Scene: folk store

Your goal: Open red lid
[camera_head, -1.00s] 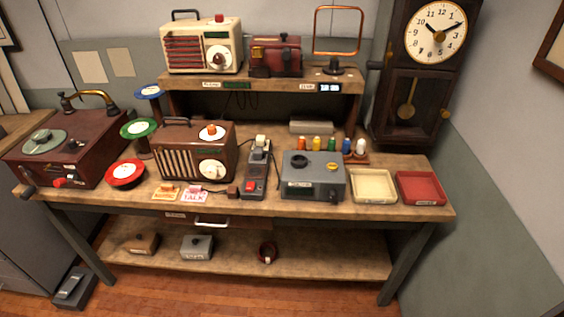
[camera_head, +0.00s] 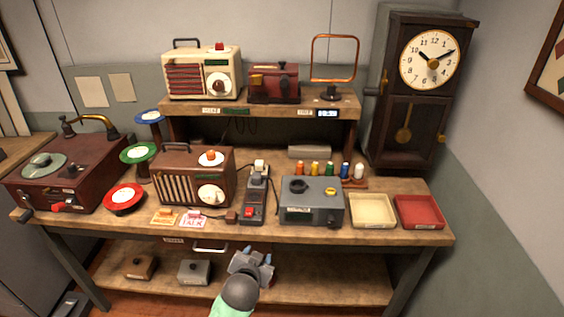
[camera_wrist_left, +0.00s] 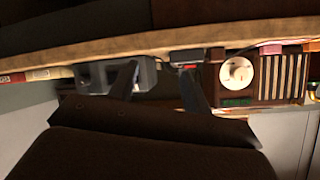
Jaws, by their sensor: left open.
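A dark red box (camera_head: 273,82) with a knobbed top stands on the raised back shelf, between the cream radio and the copper-coloured frame. Its top looks closed. A dark red record-player case (camera_head: 75,175) stands at the table's left end. I cannot tell which one the red lid belongs to. My left gripper (camera_head: 256,257) is low in front of the workbench, below the table's front edge and well away from both. It is open and empty, with its two fingers (camera_wrist_left: 158,85) apart in the left wrist view. My right gripper is not in view.
The tabletop (camera_head: 300,230) holds a brown radio (camera_head: 196,178), a grey box (camera_head: 312,205), a cream tray (camera_head: 372,210) and a red tray (camera_head: 418,212). Two small lidded boxes, brown (camera_head: 139,267) and grey (camera_head: 195,272), sit on the lower shelf. The wrist view is tilted upside down.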

